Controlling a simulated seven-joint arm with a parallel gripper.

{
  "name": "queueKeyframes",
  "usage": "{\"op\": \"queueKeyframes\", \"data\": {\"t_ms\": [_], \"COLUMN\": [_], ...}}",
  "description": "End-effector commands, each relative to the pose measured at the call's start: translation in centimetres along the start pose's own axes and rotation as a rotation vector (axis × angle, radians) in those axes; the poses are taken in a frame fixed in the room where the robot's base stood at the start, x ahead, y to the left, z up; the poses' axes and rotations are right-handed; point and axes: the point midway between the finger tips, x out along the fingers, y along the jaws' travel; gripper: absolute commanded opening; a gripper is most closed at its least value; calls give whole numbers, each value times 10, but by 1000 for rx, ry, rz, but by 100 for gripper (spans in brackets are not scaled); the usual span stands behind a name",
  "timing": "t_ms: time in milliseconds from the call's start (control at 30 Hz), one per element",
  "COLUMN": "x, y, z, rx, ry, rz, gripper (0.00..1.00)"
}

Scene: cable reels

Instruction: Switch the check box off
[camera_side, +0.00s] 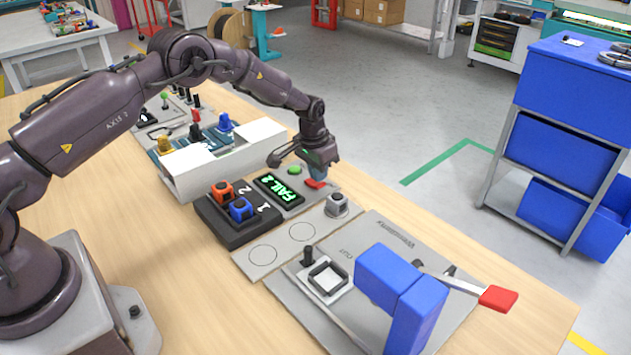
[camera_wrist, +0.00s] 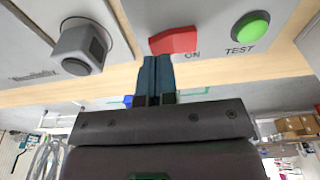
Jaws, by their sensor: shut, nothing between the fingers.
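The check box (camera_side: 280,210) is a grey panel on the bench. Its lit display (camera_side: 279,189) reads "FAIL 2" in green. A red rocker switch (camera_side: 315,184) sits at its right end, and in the wrist view the red switch (camera_wrist: 173,40) has "ON" printed beside it. A green button (camera_side: 294,170) is near it, labelled TEST in the wrist view (camera_wrist: 250,27). My gripper (camera_side: 319,178) points down at the red switch, fingers shut and empty. In the wrist view my fingertips (camera_wrist: 157,58) are at the switch's edge; I cannot tell whether they touch.
A grey cube-like piece (camera_side: 337,204) stands on a plate with marked circles. A black tray (camera_side: 225,225) holds orange and blue pieces. A white box (camera_side: 220,165) is behind. A blue press with a red-handled lever (camera_side: 498,298) stands at the front right.

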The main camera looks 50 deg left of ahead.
Motion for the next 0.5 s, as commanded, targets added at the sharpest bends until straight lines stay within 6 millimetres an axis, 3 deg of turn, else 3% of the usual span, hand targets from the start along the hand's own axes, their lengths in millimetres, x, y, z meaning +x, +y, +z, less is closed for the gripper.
{"op": "queueKeyframes", "data": {"t_ms": [500], "x": [16], "y": [0], "z": [3], "rx": [0], "ry": [-1], "rz": [0], "gripper": [0]}}
